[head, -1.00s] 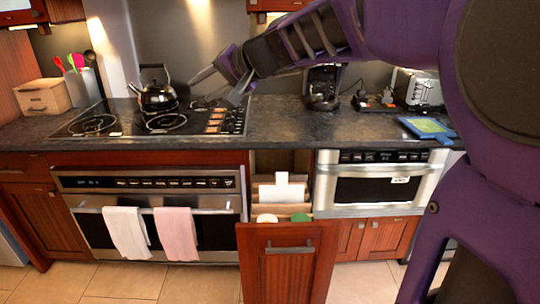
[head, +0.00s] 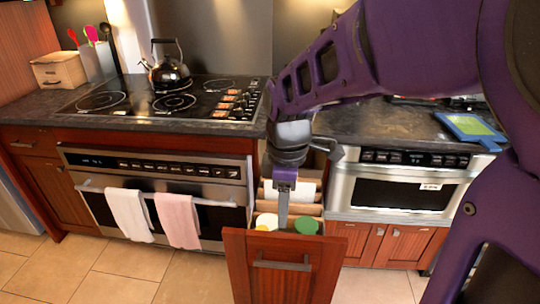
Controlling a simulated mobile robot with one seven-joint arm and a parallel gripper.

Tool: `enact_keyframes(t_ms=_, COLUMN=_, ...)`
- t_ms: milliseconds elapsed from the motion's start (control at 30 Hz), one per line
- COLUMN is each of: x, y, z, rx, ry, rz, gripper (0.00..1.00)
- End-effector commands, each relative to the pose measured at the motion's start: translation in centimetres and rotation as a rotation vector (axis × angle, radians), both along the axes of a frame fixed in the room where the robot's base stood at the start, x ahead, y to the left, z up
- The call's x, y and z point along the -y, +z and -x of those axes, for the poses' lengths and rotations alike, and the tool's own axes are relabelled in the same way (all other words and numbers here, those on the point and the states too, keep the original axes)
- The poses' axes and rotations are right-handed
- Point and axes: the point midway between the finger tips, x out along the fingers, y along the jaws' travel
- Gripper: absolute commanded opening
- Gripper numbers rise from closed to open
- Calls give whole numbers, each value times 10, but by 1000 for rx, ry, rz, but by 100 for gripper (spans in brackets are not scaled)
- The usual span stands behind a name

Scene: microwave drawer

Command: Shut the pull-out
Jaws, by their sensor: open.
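The pull-out (head: 283,280) is a narrow, tall cabinet with a reddish wood front and a horizontal metal handle (head: 282,265). It stands out from between the oven and the microwave. Inside it are a white item (head: 290,190), a green round item (head: 306,226) and a whitish round item with some yellow (head: 266,222). My gripper (head: 283,222) points down over the pull-out, in front of its inner shelves and just behind the top edge of the front. It holds nothing that I can see. Its fingers overlap from here, and I cannot tell whether it touches anything.
The oven (head: 170,190) with two hanging towels is at the left, and the microwave (head: 400,185) is at the right. The dark counter (head: 360,125) with the cooktop and kettle (head: 168,68) runs behind. The tiled floor (head: 120,275) in front is clear.

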Motion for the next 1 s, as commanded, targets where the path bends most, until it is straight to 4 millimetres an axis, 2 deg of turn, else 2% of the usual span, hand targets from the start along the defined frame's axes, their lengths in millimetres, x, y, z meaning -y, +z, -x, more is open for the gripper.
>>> enact_keyframes(t_ms=167, x=2, y=-13, z=2, rx=-7, ry=22, rz=15, gripper=42)
enact_keyframes(t_ms=267, x=2, y=-30, z=3, rx=-9, ry=21, rz=13, gripper=42)
enact_keyframes(t_ms=700, x=2, y=-126, z=3, rx=-9, ry=18, rz=13, gripper=42)
enact_keyframes(t_ms=900, x=2, y=-159, z=2, rx=-7, ry=18, rz=12, gripper=42)
enact_keyframes(t_ms=1000, x=2, y=-168, z=2, rx=-5, ry=18, rz=11, gripper=42)
